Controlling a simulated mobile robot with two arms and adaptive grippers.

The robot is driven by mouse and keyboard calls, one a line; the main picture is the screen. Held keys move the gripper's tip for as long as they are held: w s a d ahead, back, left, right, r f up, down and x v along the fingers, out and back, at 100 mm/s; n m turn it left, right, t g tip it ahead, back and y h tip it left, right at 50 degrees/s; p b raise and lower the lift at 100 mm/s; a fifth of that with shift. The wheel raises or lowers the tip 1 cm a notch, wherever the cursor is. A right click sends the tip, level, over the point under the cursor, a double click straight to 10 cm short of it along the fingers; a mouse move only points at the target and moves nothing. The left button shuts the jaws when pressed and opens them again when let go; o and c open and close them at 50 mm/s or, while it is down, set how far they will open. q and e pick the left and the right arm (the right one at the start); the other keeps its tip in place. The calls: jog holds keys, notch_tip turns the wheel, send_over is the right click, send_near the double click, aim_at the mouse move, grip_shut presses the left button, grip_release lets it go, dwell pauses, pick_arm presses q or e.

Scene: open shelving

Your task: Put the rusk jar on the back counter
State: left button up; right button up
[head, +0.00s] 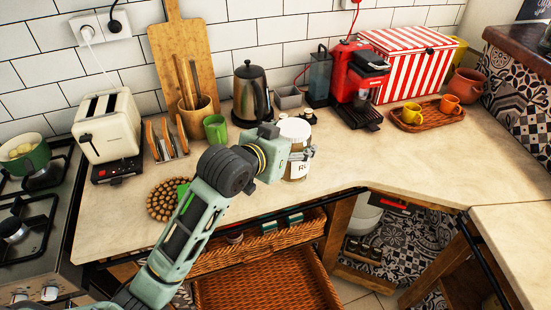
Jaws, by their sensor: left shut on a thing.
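The rusk jar (297,172) has a white lid, a clear body and a pale label. It is upright over the front part of the pale back counter (390,165). My left gripper (299,153) comes in from the left and is shut on the jar just below its lid. The gripper hides part of the jar's left side. I cannot tell whether the jar's base touches the counter. My right gripper is not in view.
Behind the jar stand a kettle (251,92), a grey box (288,97) and a red coffee machine (358,80). A green mug (215,128) is to the left. A wooden tray (410,126) holds cups at right. The counter right of the jar is clear. Wicker baskets (265,285) are below.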

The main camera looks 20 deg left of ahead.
pick_arm(q)
jog(key=w+a+f+p, duration=0.2)
jog(key=w+a+f, duration=0.3)
jog(key=a+f, duration=0.4)
jog(key=shift+w+a+f, duration=0.3)
jog(key=shift+a+f, duration=0.05)
jog(key=shift+f, duration=0.1)
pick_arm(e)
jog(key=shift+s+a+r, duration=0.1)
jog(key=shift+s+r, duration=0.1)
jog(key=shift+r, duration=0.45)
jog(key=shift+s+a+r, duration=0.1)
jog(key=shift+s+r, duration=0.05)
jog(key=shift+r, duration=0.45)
pick_arm(q)
jog(key=shift+f, duration=0.15)
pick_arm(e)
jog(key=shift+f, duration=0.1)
pick_arm(q)
jog(key=o, duration=1.6)
jog(key=shift+s+f, duration=0.1)
jog(key=shift+o, duration=0.2)
